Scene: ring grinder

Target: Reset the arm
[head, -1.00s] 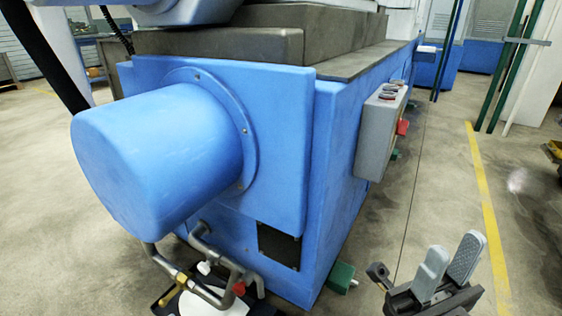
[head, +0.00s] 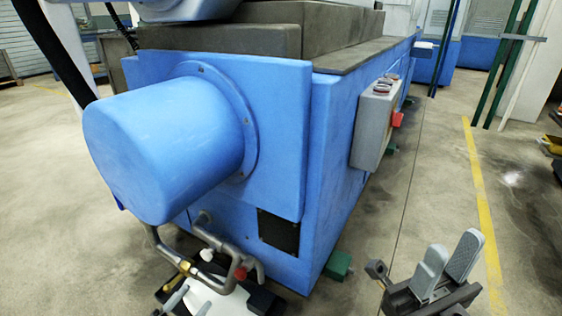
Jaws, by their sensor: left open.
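My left gripper (head: 188,302) shows at the bottom edge, left of centre, below the pipes of the blue machine. Its light grey fingers are apart and it is largely cut off by the frame. My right gripper (head: 452,258) is at the lower right, over the floor, with two grey fingers pointing up and to the right. I see nothing held in either gripper.
A large blue machine (head: 333,165) with a rounded blue motor housing (head: 160,150) fills the middle and left. A grey control box (head: 372,128) with a red knob juts from its right side. Open concrete floor with a yellow line (head: 480,190) lies to the right.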

